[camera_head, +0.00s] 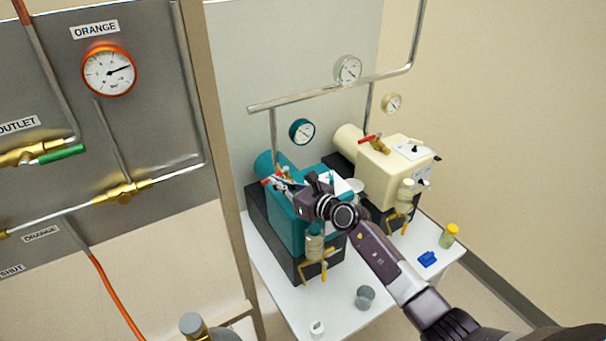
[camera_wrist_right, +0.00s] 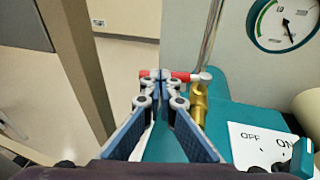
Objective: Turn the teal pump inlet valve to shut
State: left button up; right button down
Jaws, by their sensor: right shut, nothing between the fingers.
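The teal pump (camera_head: 290,212) stands on a black base on the white bench. Its inlet valve (camera_wrist_right: 200,103) is brass, below a vertical pipe, with a red lever (camera_wrist_right: 180,76) pointing left, across the pipe, in the wrist view. In the head view a bit of the red lever (camera_head: 265,182) shows at the pump's upper left. My right gripper (camera_head: 283,183) is over the pump top. In the wrist view its blue fingertips (camera_wrist_right: 160,76) are together, with nothing between them, and overlap the lever; whether they touch it I cannot tell. My left gripper is not in view.
A cream pump (camera_head: 378,165) with its own red lever stands right of the teal one. A grey cup (camera_head: 365,297), a blue block (camera_head: 428,258) and a yellow-capped jar (camera_head: 449,235) stand on the bench. A post (camera_head: 222,150) and grey gauge panel are at left.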

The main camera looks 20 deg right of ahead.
jog(key=shift+w+a, duration=0.35)
jog(key=shift+w, duration=0.1)
jog(key=shift+w+a+p, duration=0.1)
jog(key=shift+a+p, duration=0.1)
jog(key=shift+p, duration=0.1)
jog(key=shift+d+f, duration=0.1)
jog(key=shift+d, duration=0.05)
